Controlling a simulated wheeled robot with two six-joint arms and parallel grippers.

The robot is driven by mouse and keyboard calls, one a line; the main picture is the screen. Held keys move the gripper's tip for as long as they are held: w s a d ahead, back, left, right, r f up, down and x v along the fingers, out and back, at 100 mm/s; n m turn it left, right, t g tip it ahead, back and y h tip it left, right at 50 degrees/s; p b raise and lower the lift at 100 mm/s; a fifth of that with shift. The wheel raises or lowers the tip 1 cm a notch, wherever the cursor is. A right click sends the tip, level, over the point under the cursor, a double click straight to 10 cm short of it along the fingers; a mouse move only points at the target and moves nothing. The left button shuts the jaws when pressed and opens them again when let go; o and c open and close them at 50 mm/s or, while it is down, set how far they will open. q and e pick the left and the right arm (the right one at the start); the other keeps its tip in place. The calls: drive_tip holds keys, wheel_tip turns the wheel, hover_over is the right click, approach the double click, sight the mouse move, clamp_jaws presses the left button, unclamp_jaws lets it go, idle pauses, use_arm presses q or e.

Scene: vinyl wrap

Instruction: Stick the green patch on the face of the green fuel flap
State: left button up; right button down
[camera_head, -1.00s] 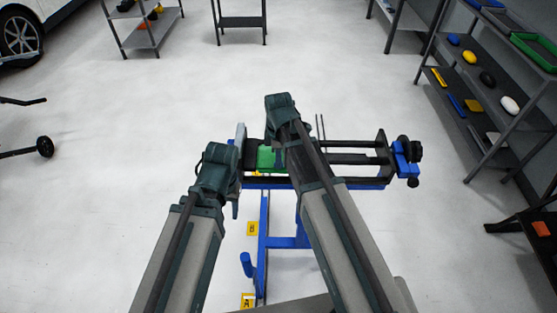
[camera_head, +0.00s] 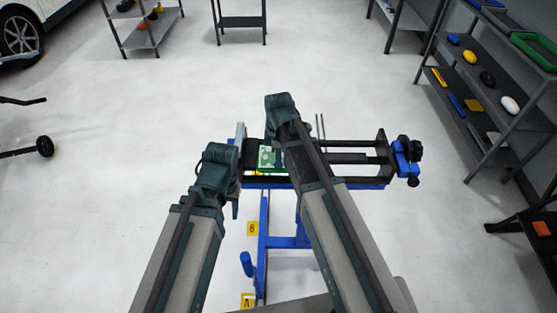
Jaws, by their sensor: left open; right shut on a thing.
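A green panel (camera_head: 266,157), seemingly the fuel flap, shows between my two wrists on the blue and black stand. Pale markings now cover part of its face. I cannot tell the green patch apart from the flap at this size. My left gripper (camera_head: 234,198) is open, just left of the panel and low beside the stand. My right gripper (camera_head: 283,112) reaches over the stand to the right of the panel. Its fingers, and the thing they are shut on, are hidden by my own arm.
The stand's black rails (camera_head: 350,158) run right to a blue and black clamp (camera_head: 405,158). A shelf rack (camera_head: 485,85) with coloured items stands at the right. The floor behind the stand is clear.

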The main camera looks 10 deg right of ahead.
drive_tip(key=c, duration=1)
unclamp_jaws()
drive_tip(key=shift+o, duration=0.2)
wheel_tip(320, 180, up, 14)
drive_tip(key=p, duration=1.3)
drive_tip(key=shift+p, duration=0.4)
drive_tip(key=shift+w+f, duration=0.1)
drive_tip(key=shift+f, duration=0.05)
